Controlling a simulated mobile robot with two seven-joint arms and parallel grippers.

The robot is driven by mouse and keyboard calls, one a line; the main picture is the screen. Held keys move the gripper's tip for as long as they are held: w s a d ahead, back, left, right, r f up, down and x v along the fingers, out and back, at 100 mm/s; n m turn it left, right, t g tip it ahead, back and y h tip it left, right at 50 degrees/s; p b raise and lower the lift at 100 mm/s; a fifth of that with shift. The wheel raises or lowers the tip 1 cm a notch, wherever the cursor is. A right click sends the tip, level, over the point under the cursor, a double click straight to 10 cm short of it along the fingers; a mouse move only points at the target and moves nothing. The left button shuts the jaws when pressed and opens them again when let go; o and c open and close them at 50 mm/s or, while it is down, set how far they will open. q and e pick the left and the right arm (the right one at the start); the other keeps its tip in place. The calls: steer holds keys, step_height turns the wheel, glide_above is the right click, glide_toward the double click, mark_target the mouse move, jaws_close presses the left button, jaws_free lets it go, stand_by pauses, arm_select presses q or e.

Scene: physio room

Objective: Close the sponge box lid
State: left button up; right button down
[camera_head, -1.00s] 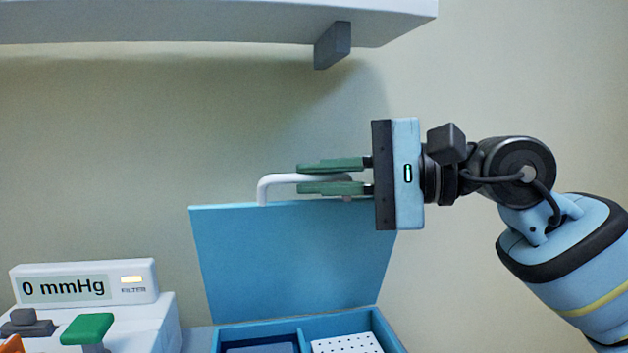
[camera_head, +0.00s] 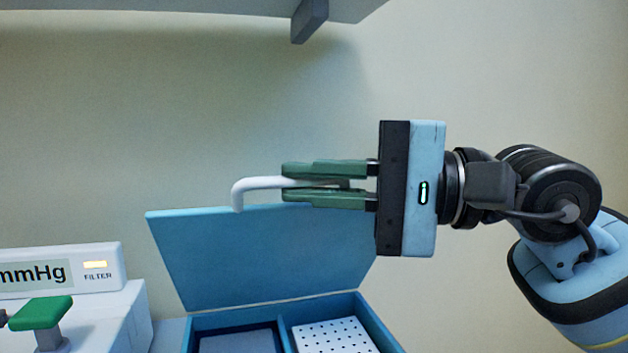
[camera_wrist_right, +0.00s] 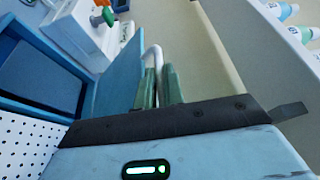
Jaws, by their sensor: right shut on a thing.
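The blue sponge box (camera_head: 365,322) stands at the bottom of the head view with its lid (camera_head: 255,258) raised and tilted back. A white handle (camera_head: 240,190) is fixed along the lid's top edge. My right gripper (camera_head: 290,182) is shut on this handle, its green fingers above and below the bar. In the right wrist view the gripper (camera_wrist_right: 158,85) has its fingers around the handle (camera_wrist_right: 153,56), beside the lid (camera_wrist_right: 118,80). The box holds a white dotted block (camera_head: 333,337) and a blue-grey compartment at its left. My left gripper is not in view.
A white device (camera_head: 60,270) with an mmHg display and a green knob (camera_head: 40,312) stands left of the box. A white shelf (camera_head: 180,10) with a grey bracket (camera_head: 309,20) hangs above. Bottles (camera_wrist_right: 285,12) show in the right wrist view's top right corner.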

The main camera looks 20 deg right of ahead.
steer(key=c, duration=1.8)
jaws_free()
steer(key=shift+d, duration=0.15)
steer(key=v, duration=0.7)
steer(key=shift+s+d+b, duration=0.2)
steer(key=shift+d+b, duration=0.05)
steer(key=shift+b, duration=0.05)
steer(key=shift+c, duration=0.2)
